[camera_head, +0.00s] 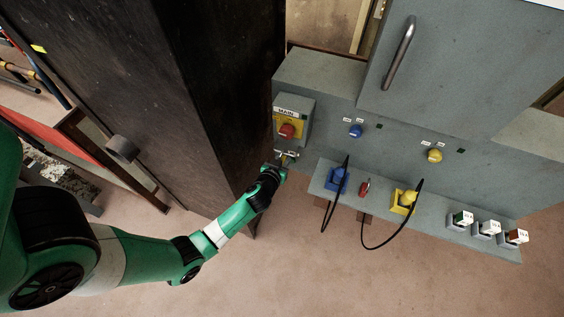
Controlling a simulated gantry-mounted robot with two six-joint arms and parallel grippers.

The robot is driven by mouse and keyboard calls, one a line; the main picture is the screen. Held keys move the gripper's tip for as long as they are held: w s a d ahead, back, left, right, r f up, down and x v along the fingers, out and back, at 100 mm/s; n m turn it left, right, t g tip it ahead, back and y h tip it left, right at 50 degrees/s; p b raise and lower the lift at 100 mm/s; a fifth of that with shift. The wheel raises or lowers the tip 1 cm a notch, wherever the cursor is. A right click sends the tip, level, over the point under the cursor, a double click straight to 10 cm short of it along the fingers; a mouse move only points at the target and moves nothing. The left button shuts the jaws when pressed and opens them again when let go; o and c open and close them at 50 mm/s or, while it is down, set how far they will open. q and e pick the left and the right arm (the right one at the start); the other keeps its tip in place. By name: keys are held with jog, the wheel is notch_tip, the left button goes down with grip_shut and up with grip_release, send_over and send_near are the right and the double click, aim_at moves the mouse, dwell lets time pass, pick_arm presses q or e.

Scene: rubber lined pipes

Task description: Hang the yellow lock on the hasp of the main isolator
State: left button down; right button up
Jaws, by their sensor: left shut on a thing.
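The main isolator (287,129), a red knob on a yellow plate under a "MAIN" label, is on a grey box at the left of the grey cabinet. My left gripper (283,164) is just below it, close to the cabinet's left front edge. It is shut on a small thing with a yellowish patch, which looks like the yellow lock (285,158). The gripper hides most of it. The hasp is too small to make out, and I cannot tell whether the lock touches it. My right gripper is not in view.
A grey shelf (449,219) holds a blue plug (338,179) and a yellow plug (404,201) with hanging black cables, a red lock (365,187) and several small labelled boxes. A dark cabinet (190,90) stands close left of my gripper. The floor in front is clear.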

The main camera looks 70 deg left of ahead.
pick_arm(q)
jog(key=shift+w+a, duration=0.6)
jog(key=shift+w, duration=0.05)
jog(key=shift+w+a+f+b, duration=0.1)
jog(key=shift+a+f+b, duration=0.05)
jog(key=shift+f+b, duration=0.9)
jog(key=shift+r, duration=0.15)
jog(key=c, duration=0.6)
grip_release()
